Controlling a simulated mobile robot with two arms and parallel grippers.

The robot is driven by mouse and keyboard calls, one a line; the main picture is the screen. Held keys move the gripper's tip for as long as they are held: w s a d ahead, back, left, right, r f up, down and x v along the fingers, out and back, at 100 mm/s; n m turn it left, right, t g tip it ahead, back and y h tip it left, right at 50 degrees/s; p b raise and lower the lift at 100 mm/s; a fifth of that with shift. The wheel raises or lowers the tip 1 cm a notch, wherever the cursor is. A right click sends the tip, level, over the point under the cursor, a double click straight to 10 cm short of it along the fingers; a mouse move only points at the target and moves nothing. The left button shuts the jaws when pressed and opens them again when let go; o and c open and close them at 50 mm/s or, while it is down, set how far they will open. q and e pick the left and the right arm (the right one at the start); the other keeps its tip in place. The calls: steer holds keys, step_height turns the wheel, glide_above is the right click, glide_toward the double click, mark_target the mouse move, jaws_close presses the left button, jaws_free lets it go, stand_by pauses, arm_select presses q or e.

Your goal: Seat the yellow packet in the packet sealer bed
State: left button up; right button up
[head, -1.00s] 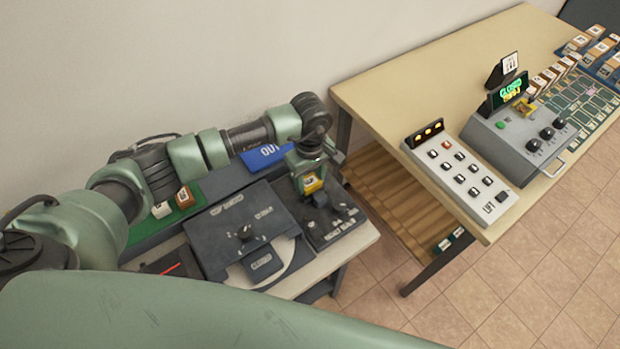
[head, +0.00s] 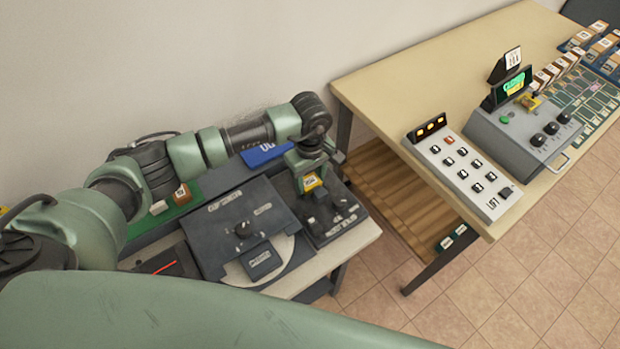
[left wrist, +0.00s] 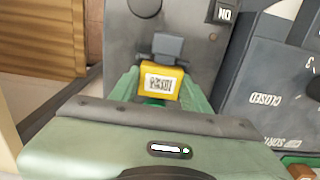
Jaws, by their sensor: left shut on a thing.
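The yellow packet (head: 311,182) with a white printed label is between the fingers of my left gripper (head: 309,178), over the dark packet sealer (head: 335,229) at the right end of the low bench. In the left wrist view the packet (left wrist: 161,83) sits between the green fingers of my left gripper (left wrist: 160,92), close to a grey block on the sealer (left wrist: 120,45). I cannot tell whether the packet touches the bed, which is hidden behind the packet and gripper. My right gripper is not in view.
A dark panel with a knob (head: 238,230) lies left of the sealer. The beige table (head: 400,90) with a button panel (head: 462,172) stands to the right.

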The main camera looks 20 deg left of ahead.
arm_select(q)
steer(key=o, duration=1.4)
steer(key=shift+o, duration=0.2)
steer(key=shift+o, duration=1.2)
steer(key=shift+r, duration=0.1)
steer(key=shift+r+p, duration=1.3)
steer(key=shift+r, duration=1.6)
